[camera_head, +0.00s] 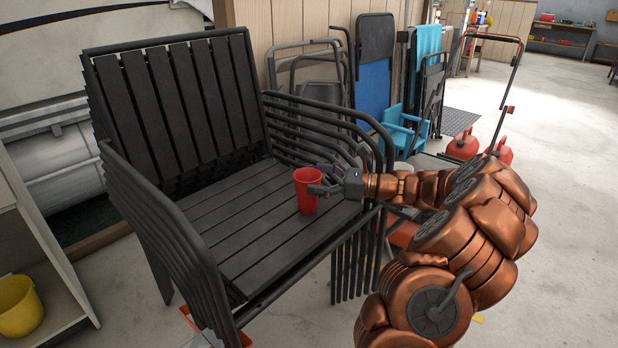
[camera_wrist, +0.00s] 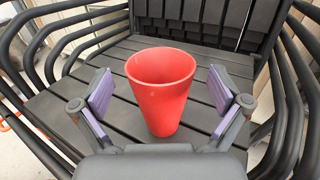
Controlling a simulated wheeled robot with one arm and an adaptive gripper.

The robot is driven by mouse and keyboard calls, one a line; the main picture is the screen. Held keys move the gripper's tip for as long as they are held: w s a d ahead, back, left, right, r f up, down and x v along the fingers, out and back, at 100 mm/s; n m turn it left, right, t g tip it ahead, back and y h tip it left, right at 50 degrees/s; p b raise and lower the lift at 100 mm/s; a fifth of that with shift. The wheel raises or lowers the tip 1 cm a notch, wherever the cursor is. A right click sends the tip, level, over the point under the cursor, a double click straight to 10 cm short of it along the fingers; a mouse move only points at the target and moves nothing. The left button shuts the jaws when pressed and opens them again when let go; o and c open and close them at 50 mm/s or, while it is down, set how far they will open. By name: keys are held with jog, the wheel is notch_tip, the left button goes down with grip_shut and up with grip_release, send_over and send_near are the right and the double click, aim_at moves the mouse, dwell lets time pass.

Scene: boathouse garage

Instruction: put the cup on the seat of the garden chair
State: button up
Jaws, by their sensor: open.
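A red cup (camera_head: 307,191) stands upright on the slatted seat of the dark garden chair (camera_head: 250,215), near the seat's right side in the head view. In the wrist view the cup (camera_wrist: 162,95) appears upright on the seat slats (camera_wrist: 120,120). My gripper (camera_head: 325,183) reaches in from the right at cup height. In the wrist view its purple-padded fingers (camera_wrist: 165,98) are spread on both sides of the cup, with gaps visible between pads and cup. The chair is the top one of a stack.
The chair's armrests (camera_head: 160,195) flank the seat, and my arm passes over the right one. Folded chairs (camera_head: 374,60) lean against the wall behind. A yellow bucket (camera_head: 18,305) is at lower left. Red cans (camera_head: 463,145) stand on the floor at right. Much of the seat is clear.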

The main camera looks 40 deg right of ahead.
jog(key=v, duration=0.9)
jog(key=shift+s+d, duration=0.25)
jog(key=shift+c, duration=0.2)
grip_shut()
dwell(0.5)
dwell(0.9)
